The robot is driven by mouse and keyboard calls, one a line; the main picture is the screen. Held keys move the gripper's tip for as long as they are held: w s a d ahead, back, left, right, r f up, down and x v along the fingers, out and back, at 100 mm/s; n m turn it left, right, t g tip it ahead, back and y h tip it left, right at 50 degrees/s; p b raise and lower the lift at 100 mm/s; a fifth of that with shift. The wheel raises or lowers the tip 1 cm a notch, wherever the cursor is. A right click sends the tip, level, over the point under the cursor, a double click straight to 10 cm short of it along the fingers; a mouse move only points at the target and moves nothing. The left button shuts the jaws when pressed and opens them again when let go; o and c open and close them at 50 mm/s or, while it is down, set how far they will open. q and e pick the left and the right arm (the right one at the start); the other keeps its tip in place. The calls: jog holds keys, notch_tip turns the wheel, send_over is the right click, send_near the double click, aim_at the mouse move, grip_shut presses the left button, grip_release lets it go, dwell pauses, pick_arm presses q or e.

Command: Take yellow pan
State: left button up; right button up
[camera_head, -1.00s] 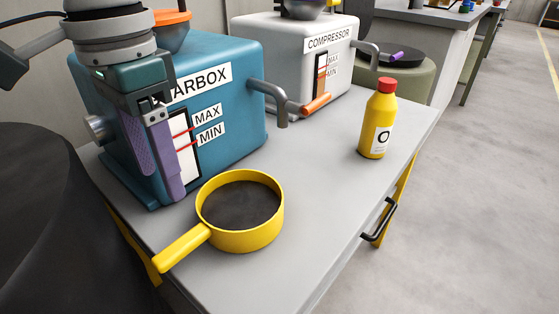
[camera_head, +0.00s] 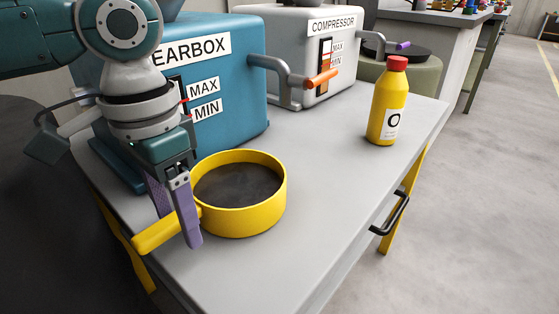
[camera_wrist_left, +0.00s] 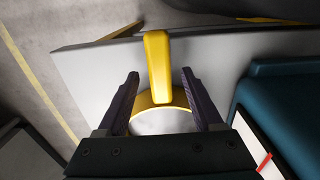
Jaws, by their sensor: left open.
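The yellow pan (camera_head: 262,214) sits upright on the grey table, with dark contents inside. Its handle (camera_head: 157,234) points to the lower left. My left gripper (camera_head: 178,222) is open and points down at the handle, close to where it joins the bowl. In the head view one purple finger is in front of the handle and the other behind it. In the left wrist view the handle (camera_wrist_left: 158,65) lies between the two spread fingers (camera_wrist_left: 160,95), with a gap on each side. My right gripper is not in view.
The blue gearbox box (camera_head: 230,95) stands behind the pan, with a grey spout toward the right. The white compressor box (camera_head: 300,55) is farther back. A yellow bottle with a red cap (camera_head: 383,105) stands at the right. The grey table (camera_head: 330,190) is clear right of the pan.

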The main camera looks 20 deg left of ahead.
pick_arm(q)
jog(key=shift+f, duration=0.95)
jog(key=shift+r, duration=0.1)
grip_shut()
